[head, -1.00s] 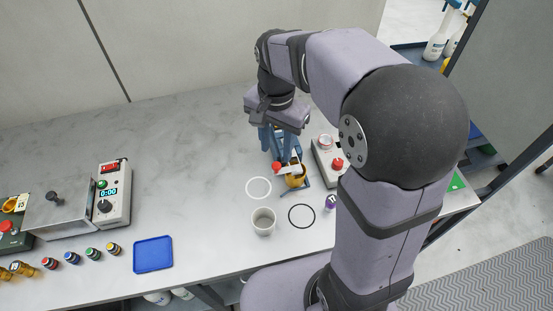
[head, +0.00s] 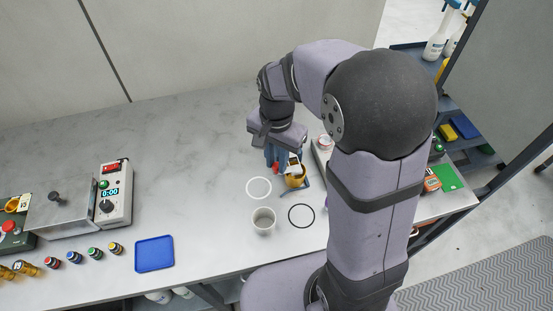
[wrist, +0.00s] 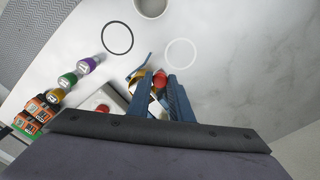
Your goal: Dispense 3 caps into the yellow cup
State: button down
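The yellow cup (head: 296,181) stands at a blue-framed dispenser (head: 308,184) near the table's middle. A small white part with dark marks (head: 293,168) is just above the cup. My gripper (head: 279,168) points down close to the cup's left side. In the wrist view its two blue fingers (wrist: 160,76) are apart, with a red knob (wrist: 159,80) between them; I cannot tell if they touch it. The yellow cup shows partly beside the left finger in the wrist view (wrist: 137,75). The caps and the cup's inside are not clearly visible.
A grey cup (head: 263,222) stands in front, near a white ring (head: 258,187) and a black ring (head: 301,215). A grey box with a red button (wrist: 103,107) is close by. A blue tray (head: 154,254) and several small bottles are at left.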

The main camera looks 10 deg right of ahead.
jog(key=w+p, duration=0.2)
jog(key=w, duration=0.4)
jog(key=shift+w, duration=0.25)
jog(key=shift+r, duration=0.15)
jog(key=c, duration=1.6)
grip_release()
jog(key=shift+w, duration=0.1)
jog(key=shift+r+b, duration=0.85)
jog(key=shift+r, duration=2.75)
